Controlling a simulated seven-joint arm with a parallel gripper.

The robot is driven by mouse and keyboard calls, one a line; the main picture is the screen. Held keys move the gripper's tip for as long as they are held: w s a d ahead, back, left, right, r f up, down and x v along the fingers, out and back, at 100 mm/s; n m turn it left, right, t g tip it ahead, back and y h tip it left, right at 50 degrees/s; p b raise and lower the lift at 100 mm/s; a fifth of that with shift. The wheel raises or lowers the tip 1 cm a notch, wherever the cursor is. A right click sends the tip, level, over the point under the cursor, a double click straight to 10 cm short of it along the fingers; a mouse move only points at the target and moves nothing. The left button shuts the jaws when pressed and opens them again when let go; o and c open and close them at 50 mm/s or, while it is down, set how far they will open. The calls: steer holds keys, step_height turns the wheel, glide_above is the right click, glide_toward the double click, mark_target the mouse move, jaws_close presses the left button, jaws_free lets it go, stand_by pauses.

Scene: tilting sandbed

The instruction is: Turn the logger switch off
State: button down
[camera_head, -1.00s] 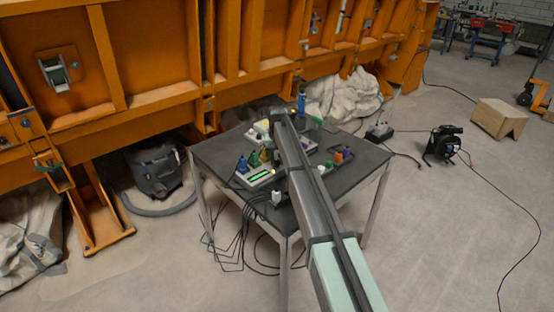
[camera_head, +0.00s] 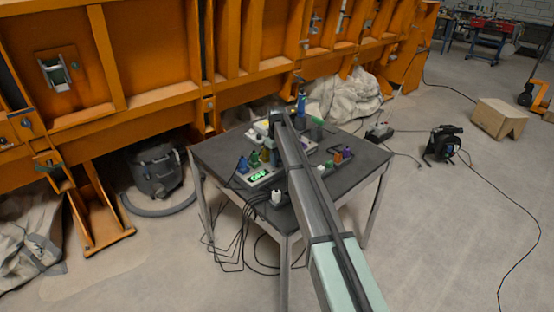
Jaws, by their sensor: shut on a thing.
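A small pale box with a lit green display (camera_head: 259,175) lies near the front left of the dark table. I cannot tell for sure whether it is the logger, and no switch can be made out. My arm reaches in from the lower right over the table. My gripper (camera_head: 275,156) hangs below the arm's far end, just behind the display box. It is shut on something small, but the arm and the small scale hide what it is.
The table (camera_head: 215,153) also carries coloured plugs (camera_head: 341,156), a blue bottle (camera_head: 301,103) and a white plug (camera_head: 277,197). Cables hang off its front. An orange steel frame (camera_head: 150,60) stands behind.

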stand_by(0.5)
steer(key=c, duration=0.8)
jaws_free()
steer(key=shift+c, duration=0.2)
steer(key=shift+r, duration=0.1)
step_height(320, 180, up, 14)
